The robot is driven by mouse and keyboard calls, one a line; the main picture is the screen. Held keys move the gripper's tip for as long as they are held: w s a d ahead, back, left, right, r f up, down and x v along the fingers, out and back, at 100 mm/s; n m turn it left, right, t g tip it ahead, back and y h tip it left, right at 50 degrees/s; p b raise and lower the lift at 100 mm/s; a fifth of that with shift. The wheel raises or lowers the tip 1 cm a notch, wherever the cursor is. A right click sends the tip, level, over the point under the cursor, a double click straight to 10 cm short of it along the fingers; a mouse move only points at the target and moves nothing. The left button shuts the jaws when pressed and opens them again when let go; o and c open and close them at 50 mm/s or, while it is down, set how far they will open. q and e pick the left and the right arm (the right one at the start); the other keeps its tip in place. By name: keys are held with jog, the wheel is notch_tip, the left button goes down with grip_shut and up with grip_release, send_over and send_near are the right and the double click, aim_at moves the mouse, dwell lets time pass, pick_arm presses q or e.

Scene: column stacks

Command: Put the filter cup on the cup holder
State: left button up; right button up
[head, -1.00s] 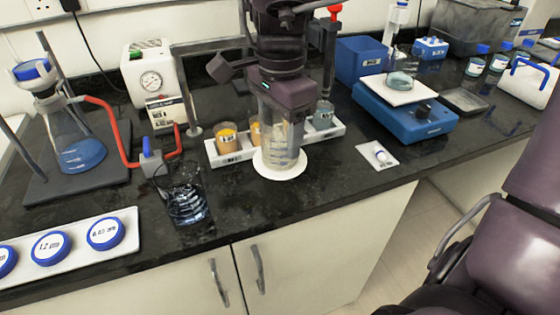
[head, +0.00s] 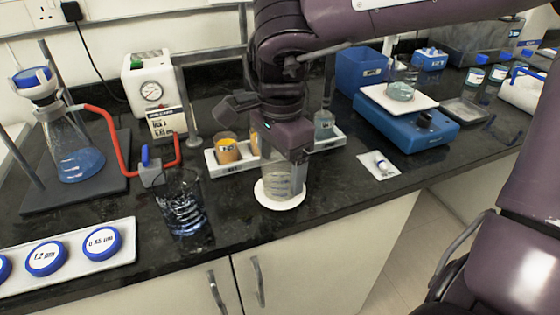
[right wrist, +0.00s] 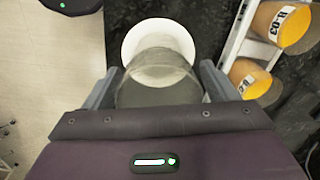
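A dark glass beaker (head: 182,205) stands left of the cup. Behind are a white tray (head: 232,162) with sample jars and a grey valve with a blue handle (head: 150,172). A blue balance (head: 410,125) stands right. The counter's front edge is close.

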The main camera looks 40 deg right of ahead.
jog(key=shift+r, duration=0.55)
pick_arm(q)
jog(key=s+a+f+p, duration=0.1)
jog(key=s+p, duration=0.3)
jog(key=s, duration=0.4)
jog(key=shift+a+f+g, duration=0.25)
jog(key=shift+f+g, duration=0.05)
jog(key=shift+f, duration=0.15)
pick_arm(e)
notch_tip(320, 180, up, 11)
jog(key=shift+s+r, duration=0.15)
pick_arm(q)
jog(key=shift+s, duration=0.1)
